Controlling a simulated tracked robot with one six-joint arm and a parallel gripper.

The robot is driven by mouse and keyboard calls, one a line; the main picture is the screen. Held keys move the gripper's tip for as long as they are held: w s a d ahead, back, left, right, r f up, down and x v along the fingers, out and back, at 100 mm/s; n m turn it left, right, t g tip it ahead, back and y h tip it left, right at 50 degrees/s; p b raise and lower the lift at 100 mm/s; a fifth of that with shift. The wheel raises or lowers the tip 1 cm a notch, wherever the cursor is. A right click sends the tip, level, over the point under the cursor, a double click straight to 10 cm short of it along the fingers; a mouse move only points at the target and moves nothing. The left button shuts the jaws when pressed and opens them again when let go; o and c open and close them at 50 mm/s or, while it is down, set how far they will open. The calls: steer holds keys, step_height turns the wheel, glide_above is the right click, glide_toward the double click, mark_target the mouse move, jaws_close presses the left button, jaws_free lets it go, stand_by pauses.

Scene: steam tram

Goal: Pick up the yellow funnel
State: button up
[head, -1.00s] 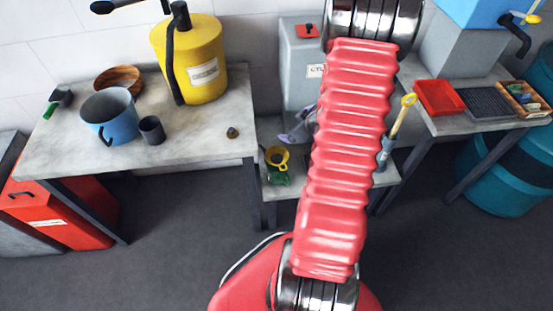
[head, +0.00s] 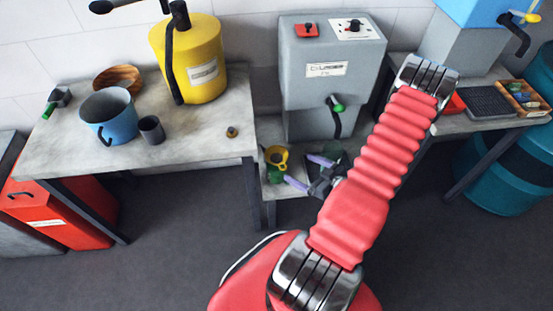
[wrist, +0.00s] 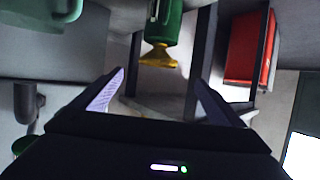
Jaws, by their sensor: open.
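The yellow funnel (head: 277,155) stands on a low shelf between the two tables. It appears to sit on top of a green bottle (head: 274,176). In the wrist view the funnel (wrist: 158,57) and the green bottle (wrist: 163,22) appear upside down at the top centre, beyond my fingertips. My gripper (head: 307,172) is open and empty, just right of the funnel in the head view, with its purple fingers pointing at it. In the wrist view the funnel lies ahead of the gap between my fingers (wrist: 160,80), apart from them.
The left table (head: 200,145) holds a blue pot, a dark cup and a yellow canister. Its dark leg is close left of the funnel. The right table (head: 470,122) holds trays.

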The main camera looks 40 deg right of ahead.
steer(key=shift+w, duration=0.1)
glide_toward(272, 153)
steer(key=shift+a+f, duration=0.15)
steer(key=shift+a, duration=0.25)
steer(key=shift+w+f, duration=0.1)
steer(key=shift+w, duration=0.1)
stand_by(0.4)
steer(key=shift+x, duration=2.6)
steer(key=shift+d, duration=0.25)
steer(key=shift+c, duration=0.6)
steer(key=c, duration=1)
steer(key=shift+c, duration=0.2)
steer(key=shift+r, duration=0.25)
